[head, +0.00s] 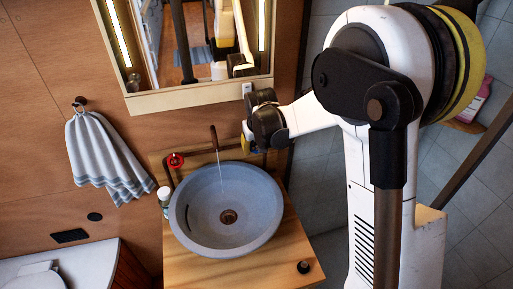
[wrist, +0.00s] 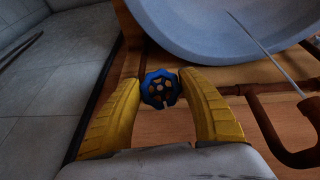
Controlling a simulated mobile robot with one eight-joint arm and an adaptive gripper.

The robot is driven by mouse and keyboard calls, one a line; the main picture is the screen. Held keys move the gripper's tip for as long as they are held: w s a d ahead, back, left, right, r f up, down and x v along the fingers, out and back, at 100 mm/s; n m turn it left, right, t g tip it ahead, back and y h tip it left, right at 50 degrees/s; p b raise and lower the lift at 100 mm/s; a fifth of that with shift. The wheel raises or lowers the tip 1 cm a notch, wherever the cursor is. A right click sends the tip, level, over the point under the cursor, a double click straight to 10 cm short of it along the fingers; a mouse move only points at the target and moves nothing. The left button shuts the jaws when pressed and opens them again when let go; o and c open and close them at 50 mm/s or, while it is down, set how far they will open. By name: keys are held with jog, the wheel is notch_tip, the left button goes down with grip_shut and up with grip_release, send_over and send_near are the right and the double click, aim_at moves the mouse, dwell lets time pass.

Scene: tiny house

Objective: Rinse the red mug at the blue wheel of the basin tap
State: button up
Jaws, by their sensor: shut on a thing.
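The blue wheel (wrist: 160,88) of the tap sits between the two yellow fingers of my gripper (wrist: 161,78) in the wrist view. My gripper is shut on this wheel, with a fingertip at each side. In the head view my gripper (head: 250,140) is at the right rear of the basin (head: 225,240), and the blue wheel is hidden there. The tap spout (head: 214,138) stands behind the basin, and a thin stream of water (head: 220,172) runs from it into the bowl. The stream also shows in the wrist view (wrist: 252,38). No red mug shows in either view.
A red wheel (head: 175,160) is on the pipe left of the spout. A small white-and-green bottle (head: 164,198) stands left of the basin on the wooden counter (head: 285,260). A mirror (head: 195,97) hangs above, and a towel (head: 100,155) hangs at left.

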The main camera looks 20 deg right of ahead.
jog(key=shift+n+h+b, duration=0.65)
jog(key=shift+n+h, duration=0.75)
jog(key=shift+d+t, duration=0.1)
jog(key=shift+t, duration=0.2)
jog(key=o, duration=1.2)
jog(key=v, duration=1.2)
